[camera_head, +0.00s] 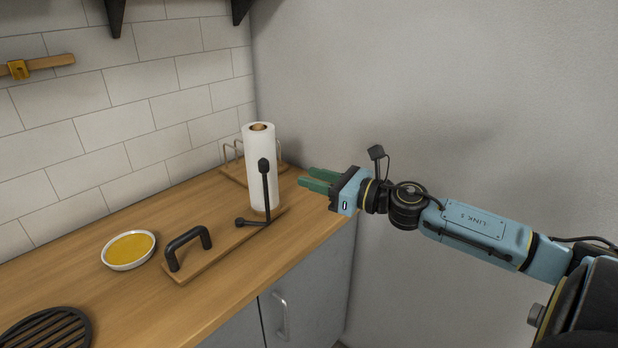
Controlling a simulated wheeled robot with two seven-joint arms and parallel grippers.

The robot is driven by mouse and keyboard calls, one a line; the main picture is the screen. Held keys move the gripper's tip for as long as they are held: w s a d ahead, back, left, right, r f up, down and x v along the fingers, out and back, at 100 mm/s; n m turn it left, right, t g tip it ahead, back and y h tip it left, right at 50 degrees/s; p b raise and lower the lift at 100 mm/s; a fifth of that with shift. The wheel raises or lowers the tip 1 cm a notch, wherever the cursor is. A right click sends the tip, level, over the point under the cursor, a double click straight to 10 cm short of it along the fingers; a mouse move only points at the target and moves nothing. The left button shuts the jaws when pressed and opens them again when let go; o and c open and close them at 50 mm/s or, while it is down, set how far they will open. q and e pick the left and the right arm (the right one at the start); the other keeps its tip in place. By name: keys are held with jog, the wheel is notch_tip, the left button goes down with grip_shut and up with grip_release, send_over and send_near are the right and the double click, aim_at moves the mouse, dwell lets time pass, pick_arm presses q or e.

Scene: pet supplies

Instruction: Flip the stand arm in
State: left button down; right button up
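A wooden board (221,252) lies on the counter with a black U-shaped handle (188,244) at its near left end. The black stand arm (266,195) is at the board's far right end, with an upright rod topped by a dark knob and a short low rod reaching left to another knob. My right gripper (304,178) comes in from the right, right of the stand arm and apart from it. Its two green fingers are parted with nothing visible between them. My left gripper is not in view.
A white paper roll (259,150) stands close behind the stand arm, near a wooden rack with wire loops (232,150). A white bowl with yellow contents (129,249) is to the left. A dark slatted round piece (45,331) lies at the near left. The grey wall bounds the counter's far right.

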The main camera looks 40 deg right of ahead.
jog(key=a+m+h+p, duration=0.1)
jog(key=m+p, duration=0.1)
jog(key=m, duration=0.1)
jog(key=s+a+m+t+h+p, duration=0.1)
jog(key=m+p, duration=0.1)
jog(key=m, duration=0.2)
jog(key=s+a+m+h+p, duration=0.1)
jog(key=a+m+p, duration=0.1)
jog(key=m, duration=0.1)
jog(key=shift+s+f+m+t+p, duration=0.1)
jog(key=shift+m+t+p, duration=0.2)
jog(key=shift+m+t, duration=0.1)
grip_shut()
jog(key=s+a+m+h+p, duration=0.2)
jog(key=a+m+h+p, duration=0.25)
jog(key=m, duration=0.55)
jog(key=w+d+m+p, duration=0.1)
jog(key=w+p, duration=0.1)
jog(key=w, duration=1)
jog(key=shift+w+d+f+m, duration=0.15)
jog(key=shift+w+d+m, duration=0.05)
jog(key=shift+d+m, duration=0.15)
